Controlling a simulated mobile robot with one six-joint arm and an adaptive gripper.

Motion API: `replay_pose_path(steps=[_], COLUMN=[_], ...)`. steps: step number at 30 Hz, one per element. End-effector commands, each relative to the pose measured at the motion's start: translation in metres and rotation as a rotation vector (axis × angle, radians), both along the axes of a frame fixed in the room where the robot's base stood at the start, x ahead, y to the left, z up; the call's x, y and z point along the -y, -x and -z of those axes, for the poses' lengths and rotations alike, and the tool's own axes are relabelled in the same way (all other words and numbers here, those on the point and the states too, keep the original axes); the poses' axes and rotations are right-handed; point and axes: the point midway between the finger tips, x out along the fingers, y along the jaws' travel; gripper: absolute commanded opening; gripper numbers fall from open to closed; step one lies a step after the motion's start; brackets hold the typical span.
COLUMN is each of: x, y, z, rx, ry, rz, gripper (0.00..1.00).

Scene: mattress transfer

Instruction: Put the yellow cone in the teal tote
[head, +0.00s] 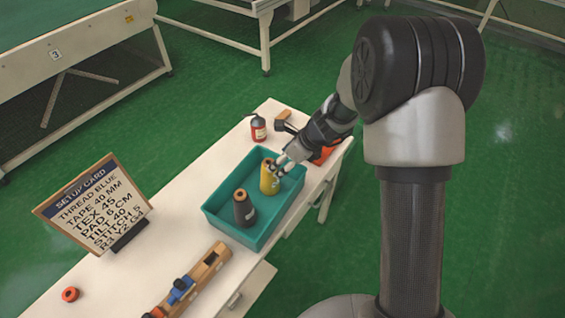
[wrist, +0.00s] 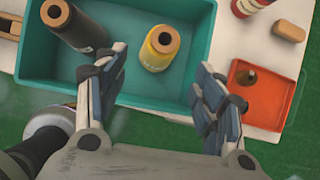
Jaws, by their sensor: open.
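The yellow cone (head: 269,178) stands inside the teal tote (head: 213,212), toward its far end. A dark cone (head: 244,208) stands in the tote nearer the front. In the wrist view the yellow cone (wrist: 160,47) stands on the tote floor, and the dark cone (wrist: 76,26) is to its left by the tote wall (wrist: 38,65). My gripper (wrist: 165,85) is open, its fingers spread apart with nothing between them. It is over the tote's edge beside the yellow cone; in the head view my gripper (head: 281,166) partly overlaps the cone.
An orange tray (wrist: 262,93) with a small brown item lies beside the tote. A sign (head: 97,209), a wooden holder (head: 195,282) and an orange ring (head: 70,294) are on the white table (head: 165,225).

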Motion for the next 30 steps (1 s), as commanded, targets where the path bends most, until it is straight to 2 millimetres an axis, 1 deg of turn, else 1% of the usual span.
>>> replay_pose_path(steps=[5, 8, 11, 12, 14, 15, 17, 18, 20, 21, 23, 24, 25, 27, 30], x=[0.002, 0.002, 0.002, 0.002, 0.004, 0.006, 0.010, 0.014, 0.020, 0.026, 0.034, 0.041, 0.046, 0.059, 0.079], y=[0.001, 0.004, 0.014, 0.021, 0.037, 0.051, 0.073, 0.089, 0.113, 0.130, 0.156, 0.173, 0.186, 0.216, 0.253], z=[-0.004, -0.014, -0.046, -0.064, -0.093, -0.112, -0.138, -0.153, -0.174, -0.186, -0.201, -0.209, -0.215, -0.224, -0.232], rx=[0.000, 0.023, 0.088, 0.128, 0.194, 0.241, 0.307, 0.348, 0.405, 0.438, 0.484, 0.510, 0.527, 0.556, 0.572], ry=[0.000, 0.010, 0.045, 0.070, 0.117, 0.154, 0.216, 0.261, 0.328, 0.378, 0.453, 0.506, 0.546, 0.642, 0.771], rz=[-0.001, -0.037, -0.158, -0.233, -0.366, -0.466, -0.615, -0.714, -0.857, -0.953, -1.094, -1.188, -1.257, -1.417, -1.621], gripper=[0.63, 0.63, 0.63, 0.63, 0.63, 0.63, 0.63, 0.63, 0.63, 0.63, 0.63, 0.63, 0.63, 0.63, 0.63])
